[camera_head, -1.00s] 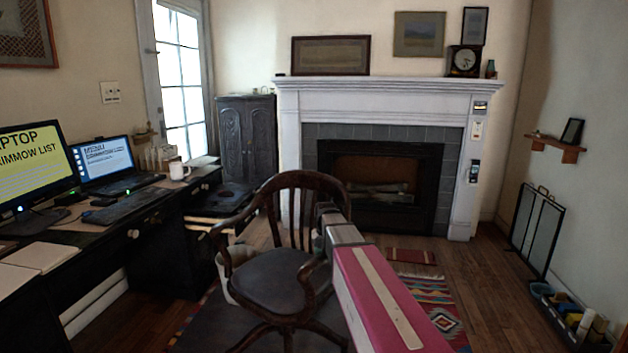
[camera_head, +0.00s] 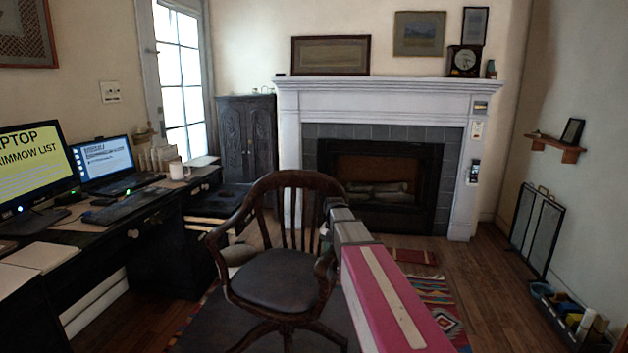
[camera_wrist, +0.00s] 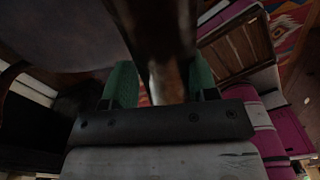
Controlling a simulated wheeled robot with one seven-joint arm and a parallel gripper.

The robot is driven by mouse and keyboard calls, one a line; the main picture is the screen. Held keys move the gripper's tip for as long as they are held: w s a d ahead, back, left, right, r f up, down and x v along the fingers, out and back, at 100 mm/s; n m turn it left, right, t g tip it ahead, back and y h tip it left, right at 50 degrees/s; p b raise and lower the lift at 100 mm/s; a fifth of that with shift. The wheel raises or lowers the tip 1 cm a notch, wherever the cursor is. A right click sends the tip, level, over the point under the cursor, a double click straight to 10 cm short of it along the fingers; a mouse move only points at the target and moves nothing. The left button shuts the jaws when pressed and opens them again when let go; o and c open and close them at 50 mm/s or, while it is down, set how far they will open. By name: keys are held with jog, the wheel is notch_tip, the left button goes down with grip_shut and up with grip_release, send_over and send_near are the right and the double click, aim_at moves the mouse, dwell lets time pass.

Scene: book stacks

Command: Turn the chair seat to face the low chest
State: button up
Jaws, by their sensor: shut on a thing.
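The chair (camera_head: 284,279) is a dark wooden swivel armchair with a slatted curved back, standing at the middle of the head view. Its seat faces roughly toward my camera. My gripper (camera_head: 329,212) is at the right side of the chair, where the armrest meets the back. In the wrist view my gripper (camera_wrist: 163,82) has its two green fingers on either side of a dark wooden chair part (camera_wrist: 158,35) and is shut on it. The fingertip contact is partly hidden. I cannot surely pick out a low chest; a dark carved cabinet (camera_head: 247,140) stands at the back left.
A dark desk (camera_head: 160,232) with two screens runs along the left. A white fireplace (camera_head: 390,95) is at the back. A patterned rug (camera_head: 440,296) lies under and right of the chair. A crate of bottles (camera_head: 562,318) is at the lower right.

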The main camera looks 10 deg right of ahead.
jog(key=shift+w+d, duration=0.1)
jog(key=shift+d, duration=0.05)
jog(key=shift+w+d+n, duration=0.7)
jog(key=shift+w+d, duration=0.15)
jog(key=shift+w, duration=0.25)
jog(key=shift+w+d+n, duration=0.7)
jog(key=shift+w+d, duration=0.1)
jog(key=shift+w, duration=0.3)
jog(key=o, duration=1.3)
jog(key=shift+r, duration=5.05)
jog(key=shift+s, duration=0.1)
